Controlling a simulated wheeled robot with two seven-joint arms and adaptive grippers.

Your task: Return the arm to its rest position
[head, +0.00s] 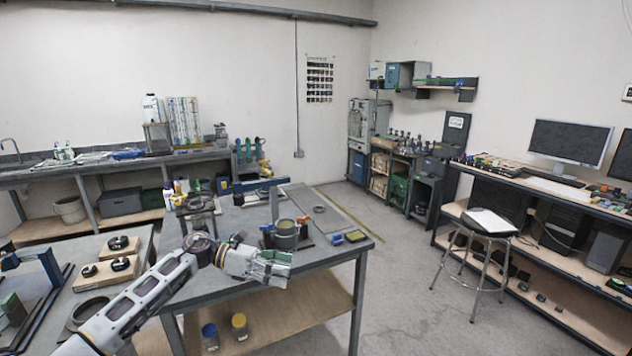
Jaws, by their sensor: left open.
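My left arm (140,300) reaches in from the lower left. Its gripper (284,263) is open, over the near edge of the middle grey table (330,248), and looks empty. Just beyond it a dark round cylinder (286,233) stands on the table. A lever frame with a blue bar (252,185) and a dark upright post (274,205) is behind that, apart from the gripper. Another frame with a blue upright (50,268) is at the far left. My right gripper is not in view.
A wooden block with black knobs (105,272) lies on the left table. Small blue and yellow items (355,236) sit near the middle table's right corner. Two jars (239,326) stand on its lower shelf. A stool (489,222) stands at right; the floor (405,275) between is clear.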

